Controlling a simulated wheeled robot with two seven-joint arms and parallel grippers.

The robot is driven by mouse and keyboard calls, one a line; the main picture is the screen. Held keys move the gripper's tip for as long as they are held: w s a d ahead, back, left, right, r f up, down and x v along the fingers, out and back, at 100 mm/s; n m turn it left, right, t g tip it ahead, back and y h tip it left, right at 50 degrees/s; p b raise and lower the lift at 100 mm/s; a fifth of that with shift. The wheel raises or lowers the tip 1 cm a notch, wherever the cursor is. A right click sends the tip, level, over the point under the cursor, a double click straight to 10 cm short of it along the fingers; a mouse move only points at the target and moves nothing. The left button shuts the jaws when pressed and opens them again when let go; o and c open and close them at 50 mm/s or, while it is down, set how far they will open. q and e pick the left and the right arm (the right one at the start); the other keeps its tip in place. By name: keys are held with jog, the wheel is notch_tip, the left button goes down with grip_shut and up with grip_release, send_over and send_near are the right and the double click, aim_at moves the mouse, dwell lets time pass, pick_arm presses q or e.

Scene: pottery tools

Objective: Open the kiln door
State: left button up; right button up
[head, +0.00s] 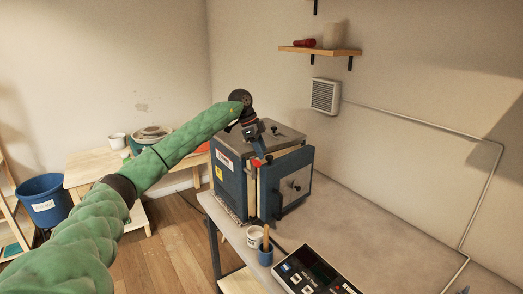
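The blue kiln (228,187) stands on the grey table, with a grey top and labels on its left face. Its door (286,184) is on the front, with a grey panel and a small knob. A pale strip shows between door and body along the top and left edges, so the door looks slightly ajar. My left gripper (259,151) reaches down at the door's upper left corner, beside a small red part. Whether its fingers touch or grip the door is unclear at this size. My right gripper is not in view.
A blue cup with a wooden-handled tool (265,254), a white jar (254,237) and a control box (313,272) stand in front of the kiln. The table (370,225) is clear to the right. A vent (325,96) and shelf (320,50) are on the wall.

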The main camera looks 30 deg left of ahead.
pick_arm(q)
jog(key=p+v, duration=0.4)
jog(key=v, duration=0.4)
jog(key=shift+s, duration=0.2)
dwell(0.6)
jog(key=shift+r, duration=0.1)
